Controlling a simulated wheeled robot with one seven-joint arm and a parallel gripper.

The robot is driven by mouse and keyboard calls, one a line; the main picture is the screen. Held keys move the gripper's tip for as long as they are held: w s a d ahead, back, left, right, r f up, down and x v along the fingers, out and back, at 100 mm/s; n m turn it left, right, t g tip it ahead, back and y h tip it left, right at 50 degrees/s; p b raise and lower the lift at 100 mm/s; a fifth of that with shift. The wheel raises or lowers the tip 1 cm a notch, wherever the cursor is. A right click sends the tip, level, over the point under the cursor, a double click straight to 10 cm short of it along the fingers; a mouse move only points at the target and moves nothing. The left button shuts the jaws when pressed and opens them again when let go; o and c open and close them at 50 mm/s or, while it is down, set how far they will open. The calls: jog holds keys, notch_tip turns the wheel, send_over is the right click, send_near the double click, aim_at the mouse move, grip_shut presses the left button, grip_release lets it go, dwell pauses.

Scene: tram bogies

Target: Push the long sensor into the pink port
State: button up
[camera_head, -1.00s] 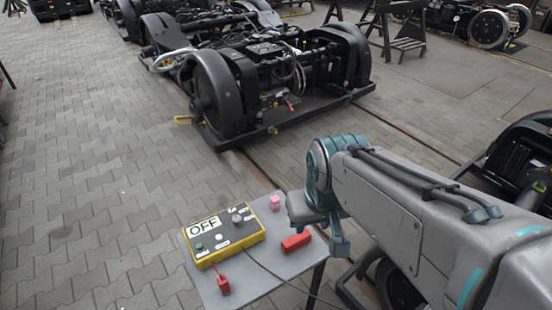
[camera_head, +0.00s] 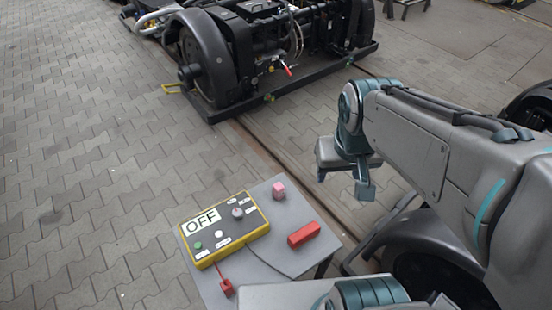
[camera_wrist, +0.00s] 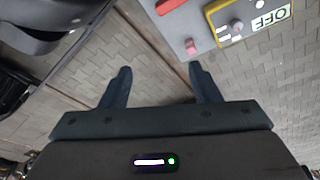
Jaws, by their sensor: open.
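A long red block (camera_head: 304,235) lies on the right side of a small grey table (camera_head: 208,284); it may be the long sensor. It also shows at the top of the wrist view (camera_wrist: 170,5). A small pink cube (camera_head: 279,190) stands near the table's far corner and shows in the wrist view (camera_wrist: 191,46); whether it has an opening, I cannot tell. A smaller red piece (camera_head: 227,288) lies at the near edge. My gripper (camera_wrist: 160,88) is open and empty, its fingers apart over the floor, clear of the table.
A yellow-edged control box (camera_head: 224,230) with an OFF sign, knobs and buttons sits on the table's left side. A thin dark cable crosses the tabletop. A black tram bogie (camera_head: 290,50) stands on rails beyond. Paved floor left of the table is free.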

jog(key=w+a+f+n+g+b, duration=0.1)
jog(key=w+a+f+n+b, duration=0.15)
jog(key=w+f, duration=0.35)
jog(key=w+a+f+n+g+b, duration=0.1)
jog(key=w+f+b, duration=0.2)
jog(key=w+f, duration=0.25)
jog(key=n+b, duration=0.3)
jog(key=b, duration=0.2)
send_over(278, 186)
notch_tip(278, 186, down, 13)
jog(key=shift+s+d+f+g, duration=0.2)
jog(key=shift+d+g, duration=0.1)
jog(key=shift+g, duration=0.1)
jog(key=shift+m, duration=0.25)
notch_tip(278, 186, down, 9)
jog(key=shift+r+b, duration=0.2)
jog(key=shift+b, duration=0.4)
jog(key=shift+f, duration=0.1)
jog(key=f, duration=0.5)
jog(key=shift+w+a+b, duration=0.15)
jog(key=shift+a+b, duration=0.1)
jog(key=shift+b, duration=0.1)
